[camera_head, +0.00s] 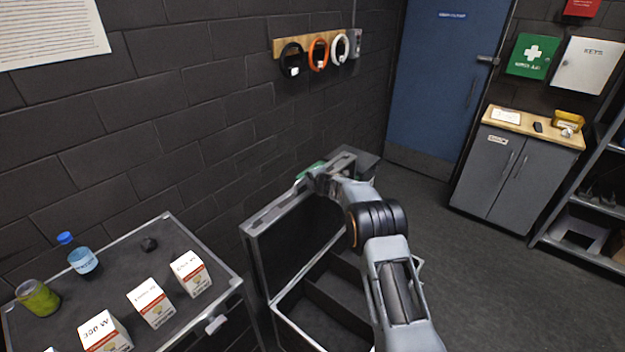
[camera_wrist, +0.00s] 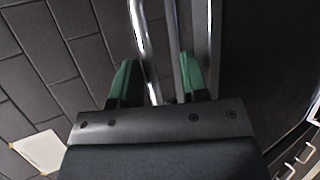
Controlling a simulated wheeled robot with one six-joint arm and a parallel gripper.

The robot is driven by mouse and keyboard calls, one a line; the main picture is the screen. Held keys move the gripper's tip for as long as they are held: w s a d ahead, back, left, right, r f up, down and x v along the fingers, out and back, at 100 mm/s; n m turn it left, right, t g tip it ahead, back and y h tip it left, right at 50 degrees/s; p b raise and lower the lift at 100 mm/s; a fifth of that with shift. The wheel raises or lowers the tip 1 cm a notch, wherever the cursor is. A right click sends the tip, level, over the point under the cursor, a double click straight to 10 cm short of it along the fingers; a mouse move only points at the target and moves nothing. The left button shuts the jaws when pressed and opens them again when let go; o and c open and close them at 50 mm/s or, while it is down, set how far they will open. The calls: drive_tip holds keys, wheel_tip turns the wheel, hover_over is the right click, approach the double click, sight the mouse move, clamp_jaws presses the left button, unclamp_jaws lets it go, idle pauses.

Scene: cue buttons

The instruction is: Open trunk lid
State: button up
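The trunk is a dark case with silver edges, and its open body (camera_head: 290,318) shows compartments inside. Its lid (camera_head: 290,240) stands raised, roughly upright, on the wall side. My gripper (camera_head: 312,172) is at the lid's upper edge, with a green finger showing there. In the wrist view my gripper (camera_wrist: 158,78) has its two green fingers spread apart, with silver metal bars of the lid (camera_wrist: 172,60) running between them. I cannot tell whether a finger touches the metal. My arm hides part of the trunk's right side.
A table (camera_head: 130,250) at the left holds white boxes (camera_head: 152,302), a blue-capped bottle (camera_head: 80,256) and a green can (camera_head: 38,298). Headphone-like rings (camera_head: 318,54) hang on the brick wall. A grey cabinet (camera_head: 510,170) and shelf stand right; floor before the blue door (camera_head: 440,80) is clear.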

drive_tip(key=shift+s+d+r+b, duration=0.2)
drive_tip(key=shift+s+d+b, duration=0.05)
drive_tip(key=shift+s+b, duration=0.35)
drive_tip(key=b+v, duration=0.3)
drive_tip(key=v, duration=0.9)
drive_tip(key=shift+s+r+b, duration=0.15)
drive_tip(key=shift+r+b, duration=0.1)
drive_tip(key=shift+b, duration=0.15)
